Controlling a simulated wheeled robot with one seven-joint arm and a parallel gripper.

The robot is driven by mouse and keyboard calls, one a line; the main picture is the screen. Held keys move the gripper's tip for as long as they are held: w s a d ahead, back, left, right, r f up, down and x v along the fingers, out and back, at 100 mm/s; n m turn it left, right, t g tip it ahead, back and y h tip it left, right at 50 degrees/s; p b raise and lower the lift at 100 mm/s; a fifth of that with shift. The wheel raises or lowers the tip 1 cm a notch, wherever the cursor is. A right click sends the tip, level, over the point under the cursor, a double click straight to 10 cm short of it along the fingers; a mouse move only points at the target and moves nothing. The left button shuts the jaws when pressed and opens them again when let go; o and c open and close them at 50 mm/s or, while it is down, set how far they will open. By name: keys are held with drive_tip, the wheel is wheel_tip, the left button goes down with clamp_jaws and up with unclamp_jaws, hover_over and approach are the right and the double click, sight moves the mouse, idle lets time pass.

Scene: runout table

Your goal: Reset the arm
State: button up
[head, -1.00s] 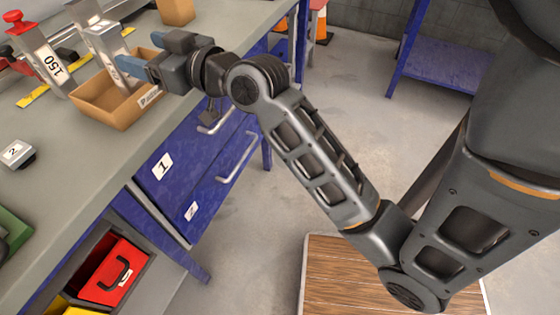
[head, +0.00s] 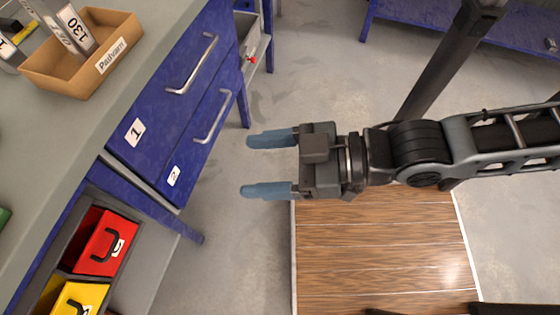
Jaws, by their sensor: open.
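My gripper (head: 268,165) is in the middle of the head view. Its two blue fingers are spread apart and point left, with nothing between them. It hangs in free air to the right of the blue drawers, touching nothing that I can see. My arm reaches in from the right edge of the picture.
The grey workbench (head: 112,118) fills the left, with blue drawers 1 (head: 165,95) and 2 (head: 200,150), both shut. On it a cardboard box (head: 60,72) holds a metal piece labelled 130. Red (head: 90,258) and yellow (head: 70,300) cases sit below. A wooden platform (head: 370,250) lies beneath my arm.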

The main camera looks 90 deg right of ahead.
drive_tip(key=shift+s+a+r+y, duration=0.15)
drive_tip(key=shift+s+a, duration=0.1)
drive_tip(key=shift+s, duration=0.35)
drive_tip(key=shift+s+a+r+y, duration=0.1)
drive_tip(key=shift+s+a+y, duration=0.1)
drive_tip(key=shift+s, duration=0.4)
drive_tip(key=shift+r+p, duration=0.65)
